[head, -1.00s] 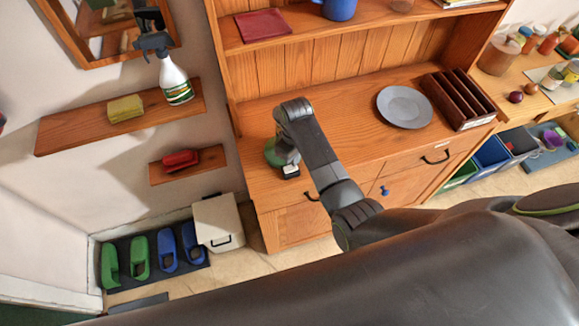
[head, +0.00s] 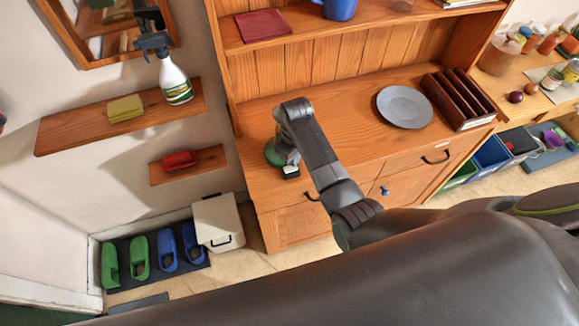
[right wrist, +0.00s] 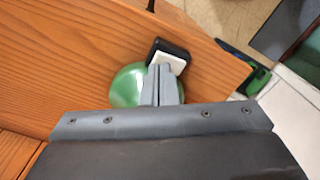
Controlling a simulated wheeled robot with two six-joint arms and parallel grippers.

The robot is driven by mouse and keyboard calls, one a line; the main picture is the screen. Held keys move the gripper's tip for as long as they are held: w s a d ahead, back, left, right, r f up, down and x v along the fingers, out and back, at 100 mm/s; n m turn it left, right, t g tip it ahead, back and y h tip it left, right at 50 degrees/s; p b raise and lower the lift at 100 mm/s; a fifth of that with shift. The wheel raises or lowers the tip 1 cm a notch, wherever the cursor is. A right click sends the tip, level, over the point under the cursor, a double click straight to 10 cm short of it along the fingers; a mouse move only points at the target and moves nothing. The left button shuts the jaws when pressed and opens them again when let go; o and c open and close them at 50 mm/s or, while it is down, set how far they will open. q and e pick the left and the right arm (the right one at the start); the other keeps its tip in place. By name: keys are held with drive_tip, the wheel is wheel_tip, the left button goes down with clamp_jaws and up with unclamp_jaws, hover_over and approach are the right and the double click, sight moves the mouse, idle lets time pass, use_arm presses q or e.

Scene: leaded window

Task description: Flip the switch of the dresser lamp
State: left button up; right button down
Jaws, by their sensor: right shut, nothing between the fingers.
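The dresser lamp shows as a round green part (head: 273,153) on the left end of the dresser top, partly hidden behind my right arm. In the right wrist view it is a glossy green dome (right wrist: 125,87). A black switch box with a white rocker (head: 291,170) sits beside it near the dresser's front edge; the rocker also shows in the right wrist view (right wrist: 172,59). My right gripper (right wrist: 166,68) is shut and empty. Its tips overlap the lower part of the white rocker; I cannot tell whether they touch it. My left gripper is not in view.
A grey plate (head: 404,107) and a dark brown rack (head: 458,97) stand farther right on the dresser top (head: 345,100). Wall shelves at the left hold a spray bottle (head: 175,80), a yellow sponge (head: 125,108) and a red item (head: 180,160). A white bin (head: 218,222) stands on the floor.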

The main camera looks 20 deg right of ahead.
drive_tip(key=shift+s+f+b, duration=0.15)
drive_tip(key=shift+f+b, duration=0.4)
drive_tip(key=shift+f, duration=0.5)
idle(0.5)
drive_tip(key=shift+r, duration=0.1)
wheel_tip(320, 180, up, 3)
drive_tip(key=p, duration=0.3)
drive_tip(key=shift+f, duration=0.2)
drive_tip(key=shift+r+b, duration=0.15)
drive_tip(key=shift+b, duration=0.15)
drive_tip(key=shift+r, duration=2)
